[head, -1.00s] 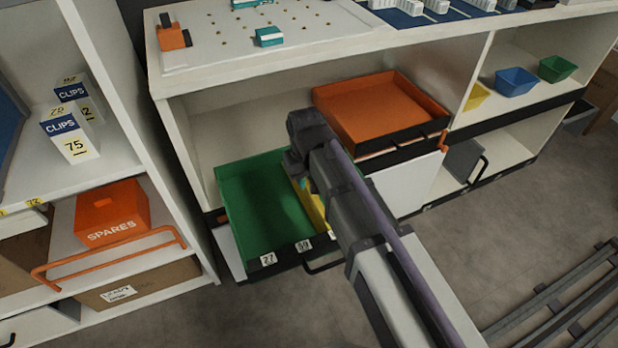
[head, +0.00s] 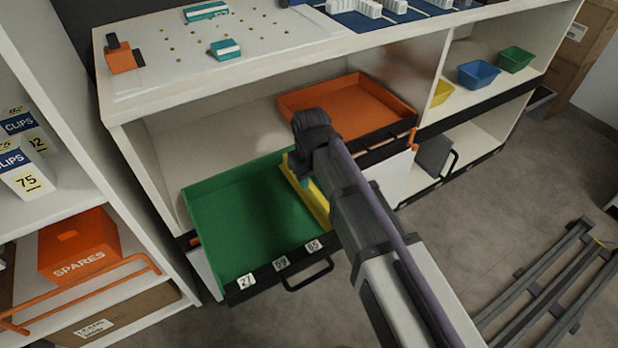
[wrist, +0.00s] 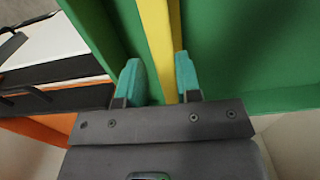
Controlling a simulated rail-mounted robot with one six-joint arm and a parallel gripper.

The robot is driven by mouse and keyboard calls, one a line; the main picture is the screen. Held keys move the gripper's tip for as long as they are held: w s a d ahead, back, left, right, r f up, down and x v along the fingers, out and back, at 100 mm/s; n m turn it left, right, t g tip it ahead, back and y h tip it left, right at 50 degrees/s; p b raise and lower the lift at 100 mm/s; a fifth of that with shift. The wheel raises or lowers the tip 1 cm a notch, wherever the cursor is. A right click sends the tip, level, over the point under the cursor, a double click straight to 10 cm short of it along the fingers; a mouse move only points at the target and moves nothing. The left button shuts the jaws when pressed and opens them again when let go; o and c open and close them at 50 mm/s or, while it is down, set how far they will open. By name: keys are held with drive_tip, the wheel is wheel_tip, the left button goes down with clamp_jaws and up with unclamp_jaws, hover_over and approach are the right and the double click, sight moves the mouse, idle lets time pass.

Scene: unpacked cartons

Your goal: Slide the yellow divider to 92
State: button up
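The yellow divider (head: 317,205) stands in the green drawer (head: 235,215), toward its right part; it also shows as a yellow strip in the wrist view (wrist: 158,40). My gripper (head: 298,168) is over the divider, with its fingertips partly hidden by the arm in the head view. In the wrist view, my teal fingers (wrist: 158,80) are close together on either side of the divider, with a narrow sliver of green beside the left one.
An orange tray drawer (head: 350,105) stands open behind and right of my arm. A shelf unit on the left holds an orange SPARES box (head: 78,247). The drawer's black handle (head: 310,275) sticks out in front.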

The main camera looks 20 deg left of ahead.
sight(311, 181)
drive_tip(key=shift+o, duration=1.3)
wheel_tip(311, 181, up, 11)
drive_tip(key=p, duration=1.1)
drive_tip(key=shift+f, duration=0.15)
drive_tip(key=s+d+m, duration=0.3)
drive_tip(key=d+m, duration=0.2)
drive_tip(key=d, duration=1.2)
drive_tip(key=s+d+m, duration=0.3)
drive_tip(key=d+m, duration=0.2)
drive_tip(key=d, duration=1.2)
wheel_tip(311, 181, up, 22)
drive_tip(key=d+p, duration=0.1)
drive_tip(key=p, duration=2.1)
drive_tip(key=shift+w+r, duration=0.2)
drive_tip(key=shift+w, duration=0.05)
